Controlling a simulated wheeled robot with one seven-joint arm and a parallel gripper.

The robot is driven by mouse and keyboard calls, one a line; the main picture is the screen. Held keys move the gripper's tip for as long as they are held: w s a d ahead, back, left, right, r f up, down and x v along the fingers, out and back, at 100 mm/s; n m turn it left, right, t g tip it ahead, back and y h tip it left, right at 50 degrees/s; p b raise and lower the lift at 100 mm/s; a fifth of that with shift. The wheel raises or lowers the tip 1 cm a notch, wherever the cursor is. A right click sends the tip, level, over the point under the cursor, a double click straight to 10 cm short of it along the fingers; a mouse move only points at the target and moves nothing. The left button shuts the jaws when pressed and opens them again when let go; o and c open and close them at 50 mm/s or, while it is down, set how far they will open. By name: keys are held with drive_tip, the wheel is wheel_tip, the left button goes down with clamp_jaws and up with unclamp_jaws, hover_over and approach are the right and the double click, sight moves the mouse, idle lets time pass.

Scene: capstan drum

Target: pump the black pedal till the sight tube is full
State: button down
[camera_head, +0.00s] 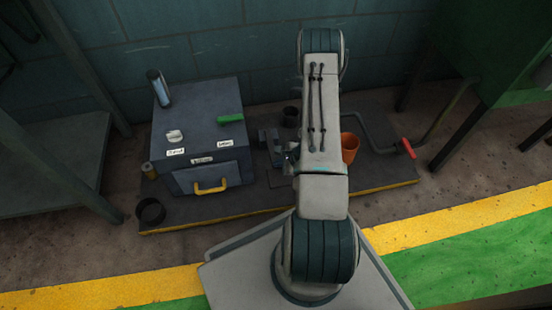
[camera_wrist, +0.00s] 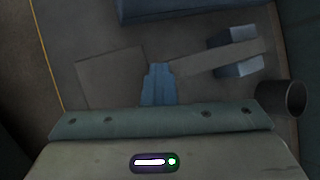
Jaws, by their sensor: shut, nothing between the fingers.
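The sight tube (camera_head: 159,90) stands at the back left corner of the blue-grey box (camera_head: 205,108); its fill level is too small to tell. What looks like the pedal is a flat dark plate (camera_wrist: 108,78) with a bar (camera_wrist: 220,58) running to a bluish bracket (camera_wrist: 238,48) in the wrist view. The bracket also shows in the head view (camera_head: 267,137), just left of my arm. My gripper (camera_wrist: 158,68) is shut and empty, its tips over or beside the plate's right end; I cannot tell whether they touch. My arm hides much of this area in the head view.
The box carries a white knob (camera_head: 174,136), a green block (camera_head: 229,118) and a yellow handle (camera_head: 210,187). An orange cup (camera_head: 349,147) and a red-handled crank (camera_head: 408,148) are right of my arm. A dark cup (camera_wrist: 286,97) is right of my fingers in the wrist view.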

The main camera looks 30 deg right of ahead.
drive_tip(key=shift+s+a+f, duration=0.1)
drive_tip(key=shift+s+f, duration=0.05)
drive_tip(key=shift+s, duration=0.3)
drive_tip(key=shift+w+d+r+p, duration=0.15)
drive_tip(key=shift+r+p, duration=0.35)
drive_tip(key=shift+r, duration=0.5)
drive_tip(key=shift+w+r+p, duration=0.2)
drive_tip(key=shift+r+p, duration=0.35)
drive_tip(key=shift+r, duration=0.45)
drive_tip(key=shift+w+d+r+p, duration=0.15)
drive_tip(key=shift+r+p, duration=0.35)
drive_tip(key=shift+r, duration=0.5)
drive_tip(key=shift+w+a+r, duration=0.1)
drive_tip(key=shift+w+r, duration=0.05)
drive_tip(key=shift+w+r+p, duration=0.2)
drive_tip(key=shift+r+p, duration=0.25)
drive_tip(key=shift+r, duration=0.4)
drive_tip(key=shift+w+r+p, duration=0.2)
drive_tip(key=shift+r+p, duration=0.25)
drive_tip(key=shift+r, duration=0.35)
drive_tip(key=shift+w+r+p, duration=0.2)
drive_tip(key=shift+r+p, duration=0.25)
drive_tip(key=shift+r, duration=0.4)
drive_tip(key=shift+r, duration=0.1)
